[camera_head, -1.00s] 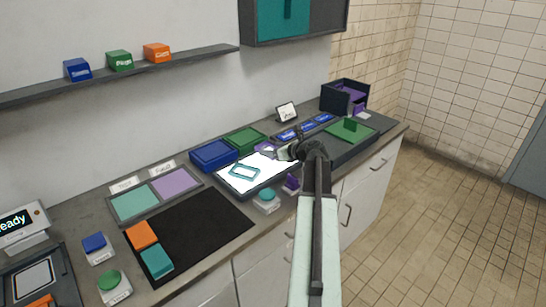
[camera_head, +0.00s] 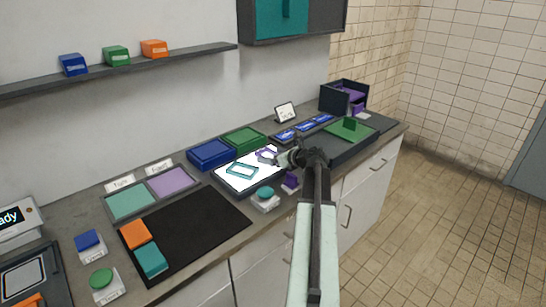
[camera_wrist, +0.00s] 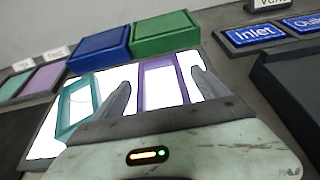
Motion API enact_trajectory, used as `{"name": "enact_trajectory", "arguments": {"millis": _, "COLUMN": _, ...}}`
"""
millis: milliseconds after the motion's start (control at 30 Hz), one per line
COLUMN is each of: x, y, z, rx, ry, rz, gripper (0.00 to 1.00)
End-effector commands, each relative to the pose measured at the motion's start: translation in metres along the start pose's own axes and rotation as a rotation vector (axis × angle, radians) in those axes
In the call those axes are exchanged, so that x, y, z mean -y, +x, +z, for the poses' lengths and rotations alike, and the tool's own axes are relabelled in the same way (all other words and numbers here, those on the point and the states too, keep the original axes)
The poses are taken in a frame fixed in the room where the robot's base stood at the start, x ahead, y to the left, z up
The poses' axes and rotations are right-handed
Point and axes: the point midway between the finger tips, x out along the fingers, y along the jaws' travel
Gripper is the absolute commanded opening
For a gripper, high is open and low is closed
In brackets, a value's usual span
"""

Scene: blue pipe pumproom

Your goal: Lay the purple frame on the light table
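The light table (camera_head: 232,181) is a glowing white panel in a dark border on the counter. The purple frame (camera_head: 266,153) is at its far right part and appears to lie flat on the white surface. A teal frame (camera_head: 242,171) lies to its left. My gripper (camera_head: 279,158) is low over the table's right side. In the wrist view the purple frame (camera_wrist: 144,84) sits between my two spread fingers (camera_wrist: 163,85), with narrow gaps on both sides. The frame's near edge is partly hidden by my gripper body.
Blue (camera_head: 211,154) and green (camera_head: 244,139) bins stand behind the light table. A teal button (camera_head: 265,193) and a small purple block (camera_head: 290,181) are in front. A dark tray with a green piece (camera_head: 349,129) is to the right. A black mat (camera_head: 192,225) lies to the left.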

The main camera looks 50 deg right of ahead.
Motion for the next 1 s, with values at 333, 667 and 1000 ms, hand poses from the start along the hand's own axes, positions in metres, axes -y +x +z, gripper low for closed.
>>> {"name": "enact_trajectory", "arguments": {"millis": 333, "x": -0.001, "y": -0.049, "z": 0.007, "rx": 0.000, "ry": 0.001, "rz": -0.004, "gripper": 0.85}}
{"name": "enact_trajectory", "arguments": {"millis": 667, "x": 0.000, "y": -0.115, "z": 0.005, "rx": 0.000, "ry": 0.002, "rz": -0.002, "gripper": 0.85}}
{"name": "enact_trajectory", "arguments": {"millis": 1000, "x": 0.001, "y": -0.122, "z": 0.002, "rx": 0.000, "ry": 0.001, "rz": -0.002, "gripper": 0.85}}
